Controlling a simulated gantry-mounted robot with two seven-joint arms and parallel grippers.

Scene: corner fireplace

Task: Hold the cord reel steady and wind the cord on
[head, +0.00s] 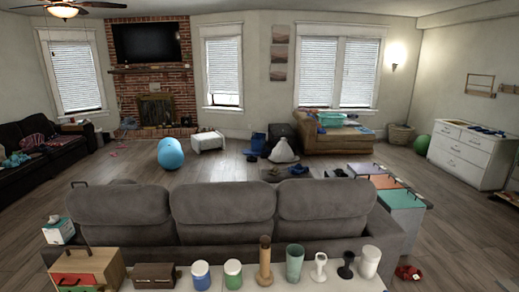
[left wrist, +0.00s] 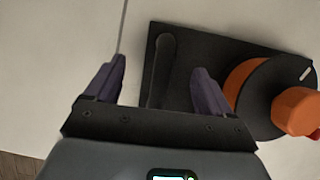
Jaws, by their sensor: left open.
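In the left wrist view, the cord reel has a dark flat base (left wrist: 210,48), an orange drum with a dark disc (left wrist: 262,98) on top, and an orange knob (left wrist: 296,110) at the right edge. A dark upright bar or handle (left wrist: 160,65) stands at the base's left part. My left gripper (left wrist: 158,68) is open, its two purple-grey fingers on either side of this bar, apart from it in the picture. A thin dark line (left wrist: 122,28) runs up from the left finger; I cannot tell if it is cord or a seam. Neither gripper nor the reel shows in the head view.
The reel rests on a pale surface (left wrist: 60,60). In the head view, a white shelf (head: 330,285) in front holds jars, cups and small boxes. A grey sofa (head: 222,205) stands behind it, with a coloured-top cabinet (head: 400,200) to its right.

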